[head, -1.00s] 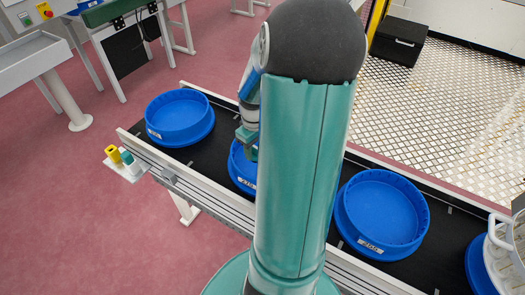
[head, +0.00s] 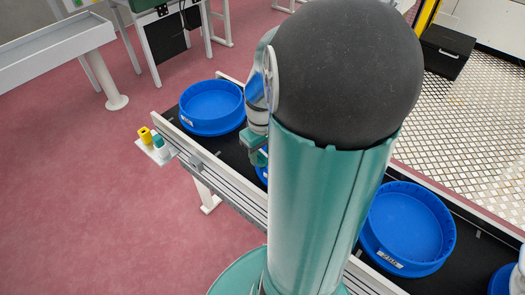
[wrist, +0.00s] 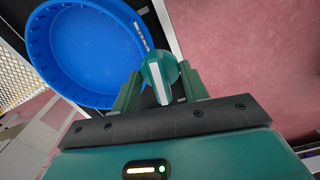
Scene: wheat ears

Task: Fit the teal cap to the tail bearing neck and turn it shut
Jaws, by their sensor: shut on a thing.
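A round teal cap (wrist: 158,66) with a white stripe across its top is held between the two fingers of my gripper (wrist: 160,82) in the wrist view. In the head view my gripper (head: 256,157) shows only partly, left of my large arm link and over the conveyor, with the cap not distinct. A small teal piece (head: 158,142) and a yellow piece (head: 145,134) stand side by side on a small pale ledge (head: 152,152) at the conveyor's left end. I cannot pick out a tail bearing neck for certain.
A black conveyor (head: 313,206) with pale rails carries several round blue tubs, such as one at the far left (head: 212,106) and one at the right (head: 408,228). A tub rim also fills the wrist view's upper left (wrist: 32,45). Pink floor (head: 90,220) is open at left.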

